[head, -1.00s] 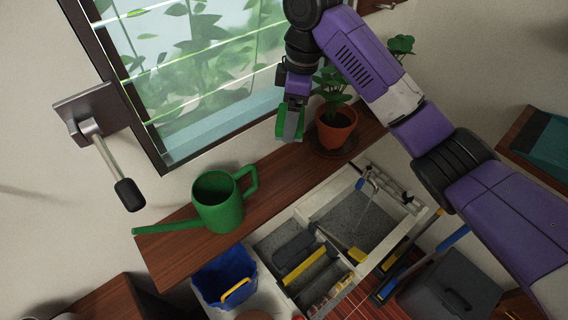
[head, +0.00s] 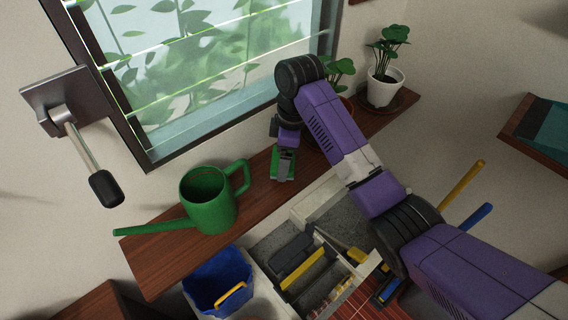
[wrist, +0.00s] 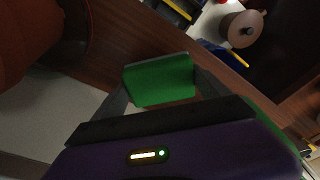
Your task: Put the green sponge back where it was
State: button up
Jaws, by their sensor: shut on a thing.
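The green sponge (head: 284,165) is in my gripper (head: 283,172), just above or at the wooden shelf (head: 160,254) under the window. It stands between the green watering can (head: 208,201) on the left and a potted plant partly hidden by my arm. In the wrist view the sponge (wrist: 160,80) sits between the two fingers of my gripper (wrist: 157,88), over the brown shelf. I cannot tell whether the sponge touches the shelf.
A plant in a white pot (head: 382,88) stands at the shelf's right end. A terracotta pot (wrist: 30,40) is close by in the wrist view. Below are a blue bucket (head: 215,285) and a tray of tools (head: 285,225). The window (head: 205,75) is behind.

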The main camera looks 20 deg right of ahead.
jog(key=shift+f, duration=1.3)
jog(key=o, duration=1)
jog(key=shift+f, duration=0.1)
jog(key=shift+o, duration=0.2)
jog(key=r+p, duration=0.1)
jog(key=r, duration=0.3)
jog(key=d+r+p, duration=0.1)
jog(key=r, duration=0.3)
jog(key=r+p, duration=0.1)
jog(key=r, duration=0.3)
jog(key=shift+s+d+r, duration=0.1)
jog(key=shift+s+d, duration=0.05)
jog(key=shift+s, duration=0.1)
